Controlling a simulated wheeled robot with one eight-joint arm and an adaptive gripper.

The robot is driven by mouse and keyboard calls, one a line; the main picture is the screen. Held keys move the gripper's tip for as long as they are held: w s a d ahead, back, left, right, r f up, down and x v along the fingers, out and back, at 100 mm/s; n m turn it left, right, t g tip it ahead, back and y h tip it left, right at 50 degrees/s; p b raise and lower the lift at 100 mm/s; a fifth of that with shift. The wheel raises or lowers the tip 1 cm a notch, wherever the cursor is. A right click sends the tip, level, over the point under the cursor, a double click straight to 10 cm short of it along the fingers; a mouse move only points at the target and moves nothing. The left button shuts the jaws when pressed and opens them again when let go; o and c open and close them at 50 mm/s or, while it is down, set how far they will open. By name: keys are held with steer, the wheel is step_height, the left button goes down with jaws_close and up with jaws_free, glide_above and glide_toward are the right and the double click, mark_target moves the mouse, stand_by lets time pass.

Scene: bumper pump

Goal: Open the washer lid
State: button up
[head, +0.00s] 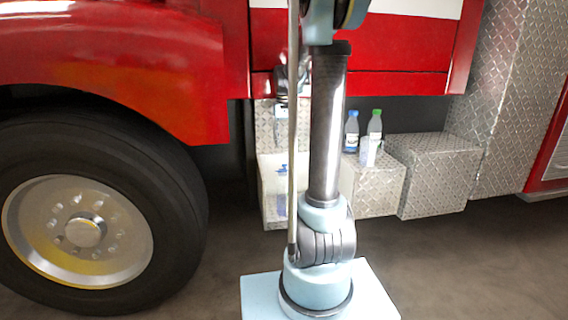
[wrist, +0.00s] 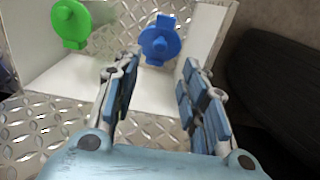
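No label shows which one is the washer lid. My gripper (wrist: 160,68) is open and empty, with padded fingers spread either side of the line to the blue lid. The fingertips look short of the lid, and I see no contact. In the head view my arm hides much of this area, and only a small blue patch (head: 284,168) shows there.
The recess has a white side wall (wrist: 208,35) close right of the blue lid. Diamond plate (wrist: 45,125) lies in front. A dark tyre (head: 110,160) stands left. Two bottles, one blue-capped (head: 352,133) and one green-capped (head: 374,128), stand on a diamond-plate step (head: 380,190).

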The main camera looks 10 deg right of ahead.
step_height(320, 180, down, 10)
steer(key=shift+r, duration=0.15)
stand_by(0.3)
steer(key=shift+c, duration=0.5)
jaws_close()
